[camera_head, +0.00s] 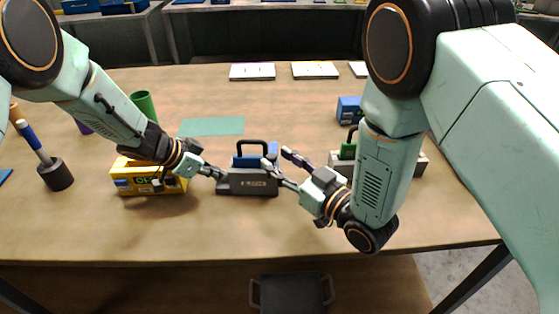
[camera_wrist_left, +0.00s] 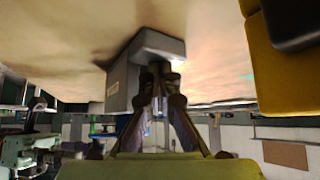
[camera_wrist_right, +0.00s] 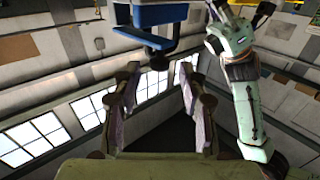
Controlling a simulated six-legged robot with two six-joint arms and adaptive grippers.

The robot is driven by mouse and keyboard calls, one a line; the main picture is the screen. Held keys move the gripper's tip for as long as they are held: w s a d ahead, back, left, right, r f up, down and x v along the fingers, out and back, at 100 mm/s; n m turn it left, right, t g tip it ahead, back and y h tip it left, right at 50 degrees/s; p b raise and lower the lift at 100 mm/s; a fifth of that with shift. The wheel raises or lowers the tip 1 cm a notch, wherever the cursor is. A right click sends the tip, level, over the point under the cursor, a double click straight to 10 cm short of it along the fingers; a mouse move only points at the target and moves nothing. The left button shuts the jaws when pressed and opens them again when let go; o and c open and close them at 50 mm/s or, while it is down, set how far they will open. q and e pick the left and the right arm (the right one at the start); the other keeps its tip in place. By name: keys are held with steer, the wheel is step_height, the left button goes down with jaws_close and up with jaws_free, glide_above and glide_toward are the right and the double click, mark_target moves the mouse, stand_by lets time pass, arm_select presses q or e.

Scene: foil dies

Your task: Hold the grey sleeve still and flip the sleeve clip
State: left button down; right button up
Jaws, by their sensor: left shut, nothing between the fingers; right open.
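The dark grey sleeve (camera_head: 248,185) stands on the table in the middle of the head view. A blue block (camera_head: 248,161) with a black loop handle (camera_head: 252,144) rises from it. I cannot make out the sleeve clip for certain. My left gripper (camera_head: 222,175) is shut and empty at the sleeve's left end. In the left wrist view its fingertips (camera_wrist_left: 160,72) overlap the end of the grey sleeve (camera_wrist_left: 124,80); contact is unclear. My right gripper (camera_head: 276,160) is open and empty by the sleeve's right end. The blue block (camera_wrist_right: 165,14) shows beyond its fingers in the right wrist view.
A yellow box (camera_head: 135,183) stands close left of the sleeve, under my left wrist. Another grey holder (camera_head: 420,165) sits behind my right arm, near a small blue block (camera_head: 349,110). A green mat (camera_head: 212,126) lies behind. The table in front of the sleeve is clear.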

steer(key=shift+w+a, duration=0.25)
steer(key=shift+c, duration=0.3)
jaws_close()
stand_by(0.4)
